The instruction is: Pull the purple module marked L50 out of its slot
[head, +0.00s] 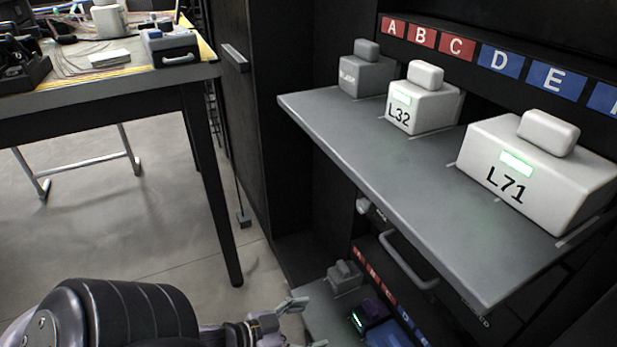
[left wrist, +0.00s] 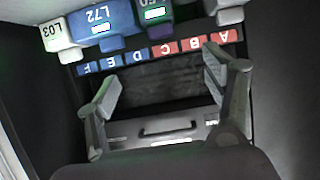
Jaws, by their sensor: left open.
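The purple module (head: 373,307) shows small in the head view, on the lower shelf, with a green light below it. In the left wrist view a dark module with a lit green display (left wrist: 155,14) is cut off by the top edge. Its marking is only partly visible there, seemingly ending in 50. My left gripper (head: 304,324) is at the bottom of the head view, left of the lower shelf. In the left wrist view my left gripper (left wrist: 162,84) is open and empty, its fingers spread wide below the lettered strip. My right gripper is not in view.
A blue module marked L72 (left wrist: 100,22) and a white one marked L03 (left wrist: 57,34) stand beside it. Above, a grey shelf (head: 390,160) with a handle (head: 408,262) under it carries modules L32 (head: 422,105) and L71 (head: 540,165). A table (head: 110,92) stands left; floor between is clear.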

